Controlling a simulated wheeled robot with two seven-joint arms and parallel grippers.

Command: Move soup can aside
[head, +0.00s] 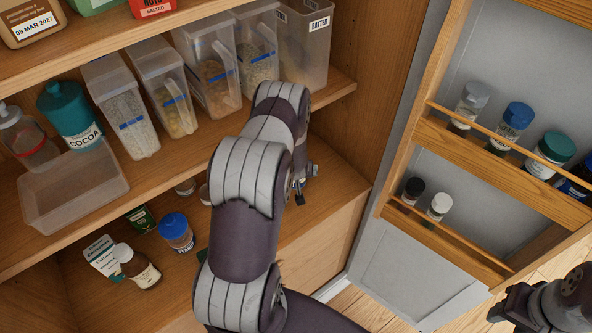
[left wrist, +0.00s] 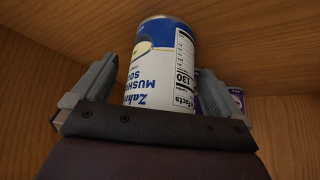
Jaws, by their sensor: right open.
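The soup can (left wrist: 160,65), with a white and blue mushroom soup label that reads upside down, shows in the left wrist view. It is between the two fingers of my left gripper (left wrist: 150,90). A gap shows between the left finger and the can, and the right finger is close beside it. The jaws look open around it. In the head view my left arm reaches into the lower shelf, and I cannot make out the soup can there. My right gripper (head: 503,305) is open and empty at the lower right, in front of the door.
The lower shelf also holds a blue-lidded jar (head: 177,232), a brown bottle (head: 137,266) and a white box (head: 103,257). Clear containers (head: 207,75) line the shelf above. The open door's racks (head: 450,215) hold several small jars.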

